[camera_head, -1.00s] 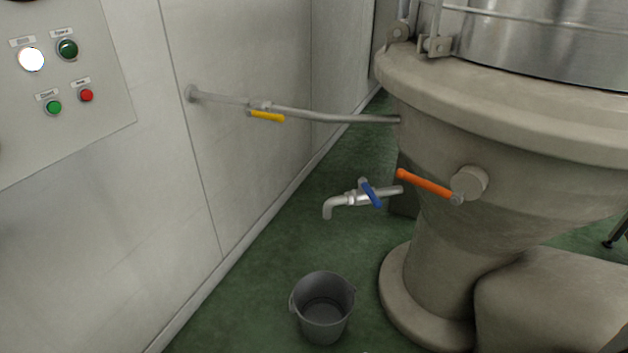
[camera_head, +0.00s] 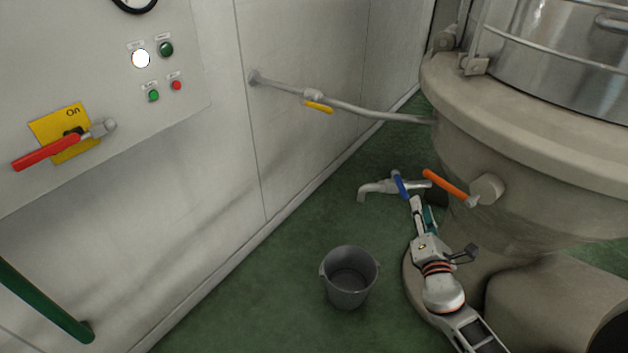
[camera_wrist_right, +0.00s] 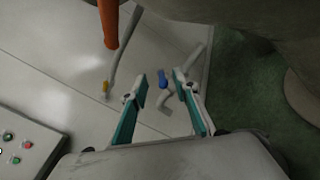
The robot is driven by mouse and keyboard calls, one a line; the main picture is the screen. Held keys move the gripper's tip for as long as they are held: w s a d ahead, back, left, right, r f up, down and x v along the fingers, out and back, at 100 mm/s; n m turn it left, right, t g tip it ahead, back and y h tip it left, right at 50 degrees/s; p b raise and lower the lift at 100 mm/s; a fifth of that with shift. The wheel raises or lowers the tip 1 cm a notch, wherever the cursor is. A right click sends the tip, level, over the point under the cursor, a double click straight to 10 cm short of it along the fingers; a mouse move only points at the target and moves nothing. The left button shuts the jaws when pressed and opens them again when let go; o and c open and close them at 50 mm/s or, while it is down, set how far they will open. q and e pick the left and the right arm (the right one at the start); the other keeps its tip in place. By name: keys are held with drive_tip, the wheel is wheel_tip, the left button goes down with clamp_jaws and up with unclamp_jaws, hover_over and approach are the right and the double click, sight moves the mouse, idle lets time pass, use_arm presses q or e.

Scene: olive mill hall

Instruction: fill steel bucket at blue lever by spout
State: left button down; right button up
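The steel bucket (camera_head: 349,292) stands upright on the green floor, below and slightly left of the spout (camera_head: 372,188); I see no water in it. The blue lever (camera_head: 399,183) sits on the spout's valve. My right gripper (camera_head: 416,203) is just below the blue lever in the head view. In the right wrist view its fingers (camera_wrist_right: 160,95) are spread with nothing between them, and the blue lever (camera_wrist_right: 163,80) shows beyond, in the gap. Whether a finger touches the lever I cannot tell. My left gripper is in neither view.
An orange lever (camera_head: 449,187) sticks out from the large beige vessel (camera_head: 545,205), close to the right gripper. A yellow lever (camera_head: 319,107) is on the wall pipe. A panel with buttons and a red handle (camera_head: 47,152) is at left. Floor around the bucket is clear.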

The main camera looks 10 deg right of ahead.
sight(404, 195)
drive_tip(key=w+n+y, duration=0.1)
drive_tip(key=w, duration=0.2)
drive_tip(key=w+f+n, duration=0.1)
drive_tip(key=w+n, duration=0.1)
drive_tip(key=w, duration=0.2)
drive_tip(key=w+f+n+y, duration=0.1)
drive_tip(key=w, duration=0.2)
drive_tip(key=shift+w+f+y, duration=0.25)
drive_tip(key=shift+w+y, duration=0.05)
clamp_jaws()
